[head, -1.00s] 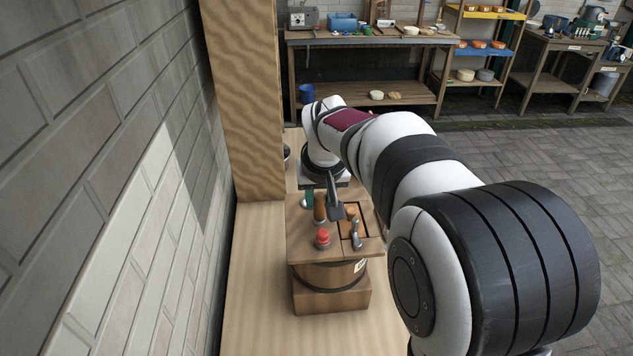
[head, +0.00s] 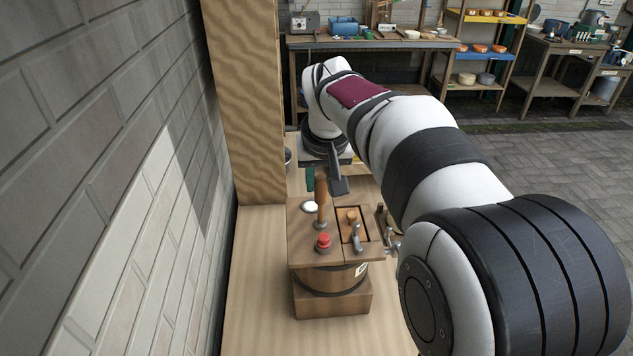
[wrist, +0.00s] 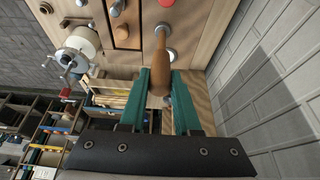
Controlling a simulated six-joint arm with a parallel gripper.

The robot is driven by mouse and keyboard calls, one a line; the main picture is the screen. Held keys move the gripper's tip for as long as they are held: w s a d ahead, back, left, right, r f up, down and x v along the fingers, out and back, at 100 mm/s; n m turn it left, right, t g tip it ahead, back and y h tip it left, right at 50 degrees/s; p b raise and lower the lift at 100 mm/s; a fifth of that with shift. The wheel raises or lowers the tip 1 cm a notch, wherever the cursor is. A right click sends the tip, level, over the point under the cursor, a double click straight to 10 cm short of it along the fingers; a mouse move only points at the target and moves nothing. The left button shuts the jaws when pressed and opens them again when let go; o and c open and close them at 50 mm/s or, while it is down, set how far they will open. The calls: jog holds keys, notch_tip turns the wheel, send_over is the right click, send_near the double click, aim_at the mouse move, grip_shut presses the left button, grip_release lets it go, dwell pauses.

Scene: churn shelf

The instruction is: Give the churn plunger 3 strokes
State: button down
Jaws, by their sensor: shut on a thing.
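The churn (head: 333,282) is a wooden barrel with a flat square top, standing on the wooden shelf. Its plunger (head: 322,202) is an upright brown wooden rod rising through a metal collar in the top. In the wrist view the plunger (wrist: 160,55) ends in a rounded handle between the green fingers. My gripper (wrist: 158,92) is shut on this handle. In the head view my gripper (head: 320,182) is above the churn's top, partly hidden by my wrist. The rod's lower part is hidden inside the churn.
On the churn's top are a red knob (head: 323,240), a white disc (head: 310,207), a hatch with a wooden knob (head: 352,216) and a metal lever (head: 357,238). A crank (head: 391,240) sticks out right. A wooden post (head: 245,100) and brick wall (head: 90,150) stand left.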

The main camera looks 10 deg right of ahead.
aim_at(321, 199)
jog(key=shift+f, duration=2.6)
jog(key=shift+c, duration=2.4)
grip_release()
jog(key=shift+r, duration=3.5)
jog(key=s+f+m+g, duration=0.1)
jog(key=s+f+m, duration=0.1)
jog(key=s, duration=0.9)
jog(key=s+f+m+g+y, duration=0.1)
jog(key=s+f, duration=0.4)
jog(key=s, duration=0.6)
jog(key=s+f+m+g, duration=0.2)
jog(key=s+f, duration=0.1)
jog(key=s, duration=0.9)
jog(key=shift+d+f+m+g+y, duration=0.3)
jog(key=shift+d+g+y, duration=0.05)
jog(key=shift+g+y, duration=0.05)
